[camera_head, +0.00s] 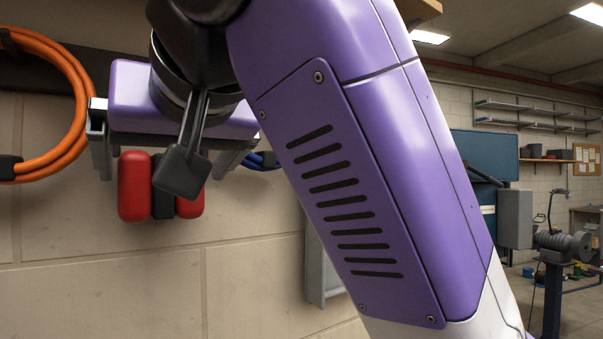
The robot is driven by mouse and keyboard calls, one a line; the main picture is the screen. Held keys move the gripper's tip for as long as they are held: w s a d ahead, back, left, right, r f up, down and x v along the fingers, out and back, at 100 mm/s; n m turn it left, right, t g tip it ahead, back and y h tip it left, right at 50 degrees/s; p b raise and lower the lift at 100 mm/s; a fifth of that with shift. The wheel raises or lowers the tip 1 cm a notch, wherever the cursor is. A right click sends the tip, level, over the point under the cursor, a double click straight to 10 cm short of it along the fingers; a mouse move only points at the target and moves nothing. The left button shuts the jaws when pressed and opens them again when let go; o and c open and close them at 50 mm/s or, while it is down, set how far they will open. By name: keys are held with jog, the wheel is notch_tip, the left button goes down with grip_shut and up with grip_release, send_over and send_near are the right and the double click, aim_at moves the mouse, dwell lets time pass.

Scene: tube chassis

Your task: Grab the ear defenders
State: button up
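The ear defenders (134,188) show at the left as two red cups with a dark part between them, in front of the block wall. My gripper (164,176) is at the same place in the picture, its purple body just above the cups. Its two grey fingers are wide apart, one on the left and one on the right of the red cups. I cannot tell whether the fingers touch them or how far in depth they are. A dark part of my arm covers some of the right cup, and the headband is hidden.
An orange hose coil (78,100) hangs on the wall at the far left. A blue coil (262,160) shows partly behind my gripper. My purple arm blocks the middle. At the right are a blue cabinet (485,150), shelves (535,110) and a machine on a stand (562,255).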

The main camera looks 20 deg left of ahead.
jog(key=shift+p+x, duration=0.6)
jog(key=shift+x, duration=1.65)
jog(key=shift+s, duration=0.2)
jog(key=c, duration=1.4)
jog(key=shift+c, duration=0.3)
jog(key=shift+r, duration=0.1)
